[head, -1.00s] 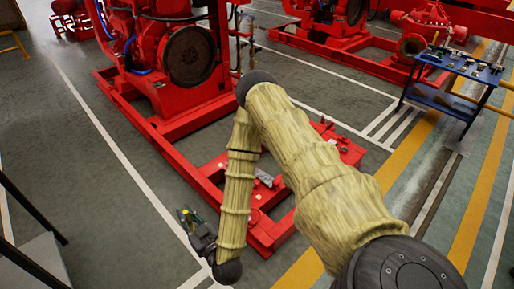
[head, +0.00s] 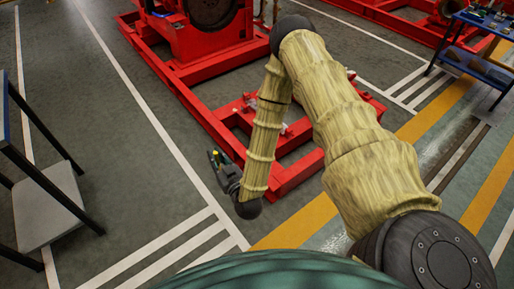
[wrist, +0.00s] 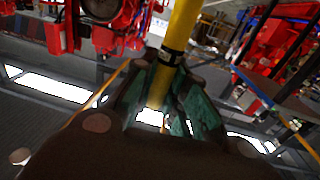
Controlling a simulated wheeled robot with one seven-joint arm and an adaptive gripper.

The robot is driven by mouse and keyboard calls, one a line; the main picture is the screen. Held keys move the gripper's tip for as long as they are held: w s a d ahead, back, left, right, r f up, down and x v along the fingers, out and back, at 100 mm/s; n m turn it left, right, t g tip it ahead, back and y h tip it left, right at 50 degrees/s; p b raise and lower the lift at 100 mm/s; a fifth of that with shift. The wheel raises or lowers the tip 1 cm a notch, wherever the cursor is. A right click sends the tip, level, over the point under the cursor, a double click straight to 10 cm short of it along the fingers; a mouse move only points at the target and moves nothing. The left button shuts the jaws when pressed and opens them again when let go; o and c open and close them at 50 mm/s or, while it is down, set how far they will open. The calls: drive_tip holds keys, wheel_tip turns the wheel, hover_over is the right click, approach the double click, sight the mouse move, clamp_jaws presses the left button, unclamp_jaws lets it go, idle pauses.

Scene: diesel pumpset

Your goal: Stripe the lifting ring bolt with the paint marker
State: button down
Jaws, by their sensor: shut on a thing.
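My gripper (head: 220,168) hangs at the end of my arm, left of the red skid frame, over open floor. In the wrist view, my gripper (wrist: 165,88) is shut on the paint marker (wrist: 182,32), a yellow cylinder with a black band. The marker sticks out beyond the green-padded fingers, and its far end is cut off by the picture's top edge. In the head view, the marker (head: 214,155) is only a small yellow spot at the fingers. I cannot make out the lifting ring bolt in either view.
The red skid frame (head: 185,92) carries red machinery behind my arm. A blue-topped table (head: 484,22) stands at the upper right. A dark-framed stand (head: 45,165) is at the left. Striped floor (head: 110,180) between stand and skid is clear.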

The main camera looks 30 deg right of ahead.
drive_tip(key=w+d+f+h+b, duration=0.1)
drive_tip(key=w+d+f+b, duration=0.35)
drive_tip(key=f+b, duration=0.2)
drive_tip(key=w+d+f+m+b, duration=0.1)
drive_tip(key=w+d+f+b, duration=0.2)
drive_tip(key=d+f+b, duration=0.3)
drive_tip(key=w+d+f+h+b, duration=0.1)
drive_tip(key=w+d+f+b, duration=0.2)
drive_tip(key=f+b, duration=0.35)
drive_tip(key=w+d+f+m+h+b, duration=0.1)
drive_tip(key=w+d+f+b, duration=0.1)
drive_tip(key=d+b, duration=0.3)
drive_tip(key=w+d+f+h+b, duration=0.1)
drive_tip(key=w+d+f+b, duration=0.1)
drive_tip(key=d+b, duration=0.3)
drive_tip(key=w+d+f+m+g+h+b, duration=0.1)
drive_tip(key=w+d+f+b, duration=0.2)
drive_tip(key=b, duration=0.4)
drive_tip(key=shift+w+d+m+b, duration=0.3)
drive_tip(key=shift+w+d, duration=0.25)
drive_tip(key=shift+d, duration=0.6)
drive_tip(key=shift+s+p, duration=0.1)
drive_tip(key=shift+p, duration=0.4)
wheel_tip(320, 180, down, 5)
drive_tip(key=shift+r+b, duration=0.1)
drive_tip(key=shift+b, duration=0.9)
drive_tip(key=shift+w+d+r, duration=0.1)
drive_tip(key=shift+w+r, duration=0.05)
drive_tip(key=shift+w, duration=0.1)
drive_tip(key=shift+f, duration=0.3)
